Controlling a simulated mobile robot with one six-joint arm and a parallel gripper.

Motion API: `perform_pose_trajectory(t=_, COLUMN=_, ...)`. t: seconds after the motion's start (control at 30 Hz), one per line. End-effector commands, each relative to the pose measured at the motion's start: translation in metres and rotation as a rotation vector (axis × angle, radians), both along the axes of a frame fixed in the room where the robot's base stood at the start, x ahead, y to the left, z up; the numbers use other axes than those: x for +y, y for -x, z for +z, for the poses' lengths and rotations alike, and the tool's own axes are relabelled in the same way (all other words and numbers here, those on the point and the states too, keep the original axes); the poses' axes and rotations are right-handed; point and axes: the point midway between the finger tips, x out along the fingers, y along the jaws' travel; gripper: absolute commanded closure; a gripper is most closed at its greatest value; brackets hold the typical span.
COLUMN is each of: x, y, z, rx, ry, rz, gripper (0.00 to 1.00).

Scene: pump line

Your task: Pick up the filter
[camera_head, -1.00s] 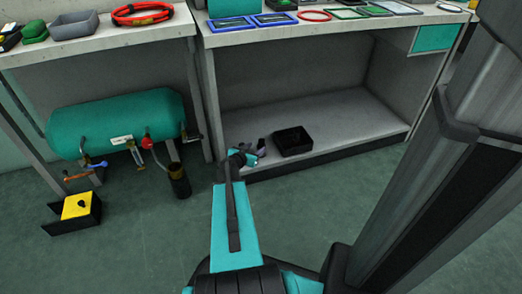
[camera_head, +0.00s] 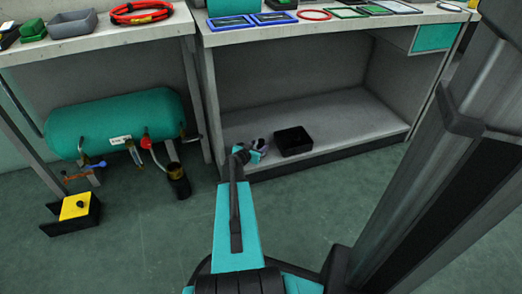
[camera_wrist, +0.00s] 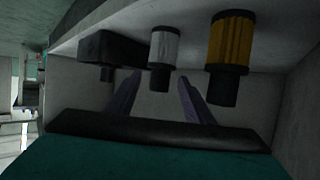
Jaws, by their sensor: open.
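In the picture the silver cylinder is above the gap between the fingers, and the orange one is right of the right finger. In the head view my gripper (camera_head: 261,146) is low in front of the bench opening. The filters are hidden there.
A teal tank (camera_head: 118,122) with valves stands at the left.

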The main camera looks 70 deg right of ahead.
Motion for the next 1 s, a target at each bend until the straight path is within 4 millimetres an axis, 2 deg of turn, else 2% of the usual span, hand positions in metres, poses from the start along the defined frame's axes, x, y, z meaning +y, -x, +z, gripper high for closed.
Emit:
perform_pose_trajectory(t=0.1, x=-0.014, y=0.000, z=-0.009, rx=0.000, ry=0.000, rz=0.000, gripper=0.53)
perform_pose_trajectory(t=0.33, x=-0.031, y=0.002, z=-0.015, rx=0.001, ry=0.000, rz=0.000, gripper=0.53)
perform_pose_trajectory(t=1.0, x=-0.034, y=0.002, z=-0.015, rx=0.000, ry=0.000, rz=0.002, gripper=0.53)
